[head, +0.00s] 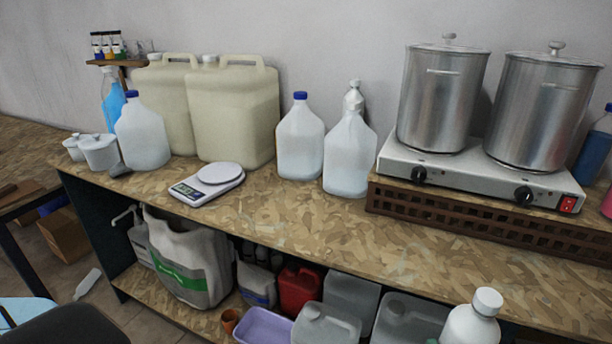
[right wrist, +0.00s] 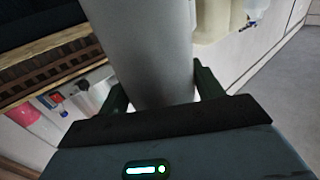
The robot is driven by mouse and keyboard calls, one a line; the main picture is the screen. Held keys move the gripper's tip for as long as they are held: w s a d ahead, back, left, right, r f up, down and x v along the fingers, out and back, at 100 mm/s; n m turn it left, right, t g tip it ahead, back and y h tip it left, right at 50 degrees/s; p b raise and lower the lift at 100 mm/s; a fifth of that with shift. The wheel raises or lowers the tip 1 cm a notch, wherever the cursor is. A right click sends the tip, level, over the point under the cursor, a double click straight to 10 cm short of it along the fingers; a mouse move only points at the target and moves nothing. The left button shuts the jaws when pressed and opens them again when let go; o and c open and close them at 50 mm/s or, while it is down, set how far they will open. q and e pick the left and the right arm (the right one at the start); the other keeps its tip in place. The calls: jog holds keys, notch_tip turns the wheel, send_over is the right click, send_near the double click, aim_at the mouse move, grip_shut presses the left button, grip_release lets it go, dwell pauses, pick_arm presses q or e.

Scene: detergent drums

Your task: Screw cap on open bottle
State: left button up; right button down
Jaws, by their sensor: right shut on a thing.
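A translucent white bottle (head: 349,155) stands upright on the bench, left of the hot plate. It shows no blue cap; a white bottle top (head: 354,95) behind its neck makes its mouth hard to judge. Two similar bottles wear blue caps: one (head: 300,143) just left of it, one (head: 141,137) further left. My right gripper (right wrist: 158,82) is shut on a white bottle (right wrist: 150,45), a finger on each side. What seems to be this bottle, with a white cap on top, shows at the bottom right of the head view (head: 471,328). No loose cap is visible. My left gripper is out of view.
Two steel pots (head: 441,100) stand on the hot plate (head: 465,176) at the right. Large beige canisters (head: 232,112) and a scale (head: 207,183) are at the left. The bench top (head: 290,222) is clear in front of the bottles. Several jugs crowd the lower shelf (head: 150,290).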

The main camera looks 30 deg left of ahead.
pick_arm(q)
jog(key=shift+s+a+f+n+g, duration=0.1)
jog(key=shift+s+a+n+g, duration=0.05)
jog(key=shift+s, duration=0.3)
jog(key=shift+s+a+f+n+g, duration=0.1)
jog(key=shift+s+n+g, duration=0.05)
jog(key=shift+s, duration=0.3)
pick_arm(e)
jog(key=shift+r, duration=0.2)
jog(key=s+d+m+t+h, duration=0.2)
jog(key=s+d+m+h, duration=0.1)
jog(key=d, duration=0.5)
jog(key=s+d+f+m+t+h, duration=0.1)
jog(key=s+d+m+t+h, duration=0.1)
jog(key=d+m+h, duration=0.3)
jog(key=s+d+h, duration=0.1)
jog(key=d+h, duration=0.2)
jog(key=shift+h, duration=0.3)
